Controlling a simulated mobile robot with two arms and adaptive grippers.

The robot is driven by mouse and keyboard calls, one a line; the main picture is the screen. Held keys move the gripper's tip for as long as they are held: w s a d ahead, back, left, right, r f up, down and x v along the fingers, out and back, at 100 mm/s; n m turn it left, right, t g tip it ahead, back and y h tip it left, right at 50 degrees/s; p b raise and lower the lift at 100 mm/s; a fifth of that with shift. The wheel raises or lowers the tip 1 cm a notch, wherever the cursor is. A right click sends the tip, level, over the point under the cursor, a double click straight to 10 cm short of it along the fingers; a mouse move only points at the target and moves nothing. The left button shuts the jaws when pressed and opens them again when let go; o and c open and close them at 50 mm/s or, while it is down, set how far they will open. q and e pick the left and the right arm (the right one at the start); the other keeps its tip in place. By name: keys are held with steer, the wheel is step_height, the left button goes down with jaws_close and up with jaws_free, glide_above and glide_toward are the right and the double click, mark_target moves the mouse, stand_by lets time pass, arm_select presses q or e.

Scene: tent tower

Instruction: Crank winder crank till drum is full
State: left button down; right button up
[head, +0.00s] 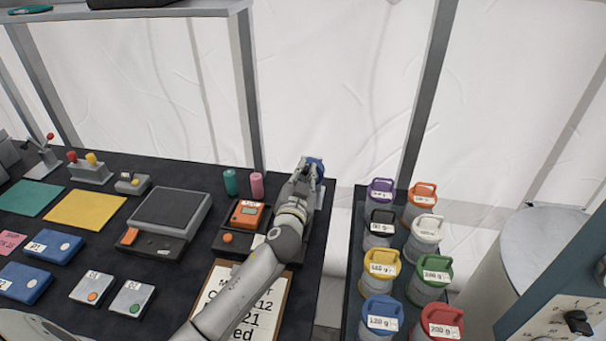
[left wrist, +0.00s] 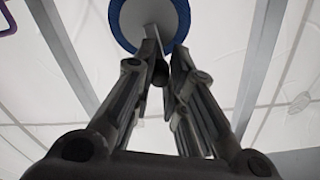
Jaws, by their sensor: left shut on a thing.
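My left gripper (head: 308,172) is at the far right end of the dark table, its arm coming up from the bottom. In the left wrist view its two fingers (left wrist: 164,58) are closed on a small dark piece (left wrist: 160,74), which looks like the crank's handle. Just beyond the fingertips is a round part with a blue rim (left wrist: 122,28) and a pale face, probably the winder's drum. In the head view only a bit of blue (head: 318,163) shows behind the gripper. The rest of the winder is mostly hidden, and I cannot tell how full the drum is. My right gripper is out of view.
An orange-topped device (head: 245,214) and a clipboard (head: 217,285) lie close by my left arm. Teal (head: 231,182) and pink (head: 257,185) cylinders stand behind. A scale-like device (head: 168,215) is further left. Several coloured handled weights (head: 381,262) fill a separate stand at right.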

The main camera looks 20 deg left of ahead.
arm_select(q)
steer(key=shift+d+m, duration=0.3)
steer(key=shift+m, duration=0.6)
steer(key=c, duration=1.4)
jaws_free()
steer(key=v, duration=1.2)
